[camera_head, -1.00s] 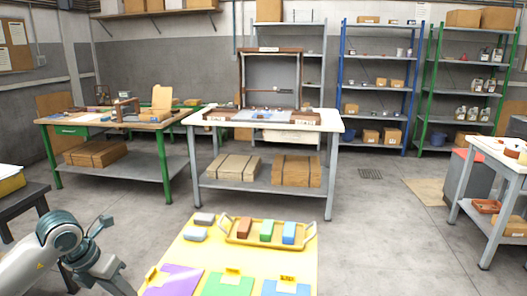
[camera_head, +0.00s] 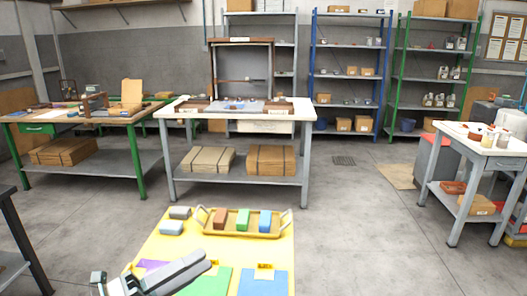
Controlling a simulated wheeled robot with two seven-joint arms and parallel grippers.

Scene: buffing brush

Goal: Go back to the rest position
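My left gripper (camera_head: 135,284) shows in part at the bottom left, grey and pale, over the front left of the yellow table (camera_head: 172,246). It covers part of the purple mat (camera_head: 152,264) and the green mat (camera_head: 212,284). Its fingers are too unclear to tell open from shut, and I see nothing held. A tan tray (camera_head: 285,222) with handles holds a brown block (camera_head: 219,219), a green block (camera_head: 242,220) and a blue block (camera_head: 265,221) in a row. My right gripper is out of view.
A blue mat (camera_head: 262,284) lies at the table's front right. A white-topped workbench (camera_head: 285,113) stands behind, with a wooden bench (camera_head: 150,112) to its left. A white side table (camera_head: 470,140) is at the right.

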